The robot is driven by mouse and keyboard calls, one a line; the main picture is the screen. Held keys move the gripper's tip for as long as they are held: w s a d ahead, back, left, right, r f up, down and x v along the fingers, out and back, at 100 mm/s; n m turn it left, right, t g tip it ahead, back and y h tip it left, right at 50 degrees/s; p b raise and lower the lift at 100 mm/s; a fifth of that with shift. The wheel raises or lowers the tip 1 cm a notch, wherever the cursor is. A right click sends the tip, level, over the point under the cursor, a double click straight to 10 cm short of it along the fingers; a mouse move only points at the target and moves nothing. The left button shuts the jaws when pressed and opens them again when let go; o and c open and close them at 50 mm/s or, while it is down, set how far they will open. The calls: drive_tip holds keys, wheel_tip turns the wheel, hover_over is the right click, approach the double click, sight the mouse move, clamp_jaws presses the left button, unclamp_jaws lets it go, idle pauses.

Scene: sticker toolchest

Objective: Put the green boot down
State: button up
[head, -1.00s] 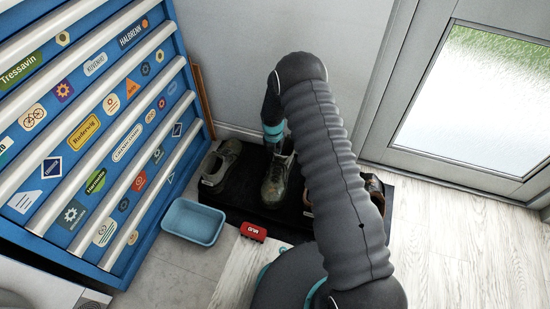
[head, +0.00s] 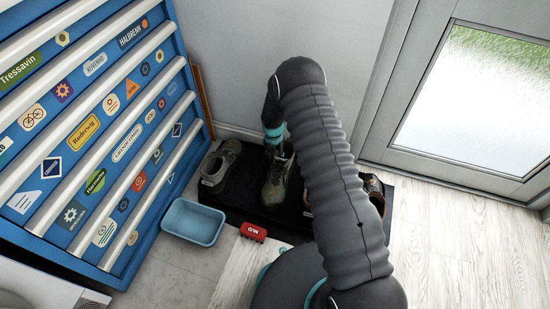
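A green boot (head: 275,188) shows in the middle of the dark mat (head: 243,196), toe towards me. It looks upright and at or very close to the mat; I cannot tell whether its sole touches. My gripper (head: 276,154) points down at the boot's upper end, under the teal wrist band. The fingers are small and dark against the boot's opening, so their grip is not clear. My arm hides part of the boot's right side. A similar greenish-brown boot (head: 218,167) stands on the mat to the left.
Brown footwear (head: 374,190) shows partly behind my arm at the mat's right. A blue tray (head: 193,222) and a red box (head: 253,232) lie in front. The blue toolchest (head: 110,130) stands left, a glazed door (head: 480,110) right. Wooden floor (head: 450,235) is clear at the right.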

drive_tip(key=r, duration=1.1)
drive_tip(key=shift+w+a+r+p, duration=0.1)
drive_tip(key=shift+a+r+p, duration=0.1)
drive_tip(key=shift+r+p, duration=0.15)
drive_tip(key=s+d+r+m+t, duration=0.15)
drive_tip(key=s+r+m, duration=0.3)
drive_tip(key=r, duration=0.55)
drive_tip(key=s+d+r+m, duration=0.3)
drive_tip(key=r+m, duration=0.2)
drive_tip(key=r, duration=0.5)
drive_tip(key=s+d+r+m+t, duration=0.15)
drive_tip(key=s+r+m, duration=0.3)
drive_tip(key=r, duration=0.65)
drive_tip(key=s+d+r+m+t, duration=0.1)
drive_tip(key=s+r+m, duration=0.3)
drive_tip(key=s+m, duration=0.5)
drive_tip(key=s+d+r+m+t, duration=0.1)
drive_tip(key=s+d+r+m, duration=0.3)
drive_tip(key=s+m, duration=0.5)
drive_tip(key=s+r, duration=0.1)
drive_tip(key=s, duration=0.6)
drive_tip(key=shift+d+r+t, duration=0.15)
drive_tip(key=shift+r+t, duration=0.05)
drive_tip(key=shift+t, duration=0.2)
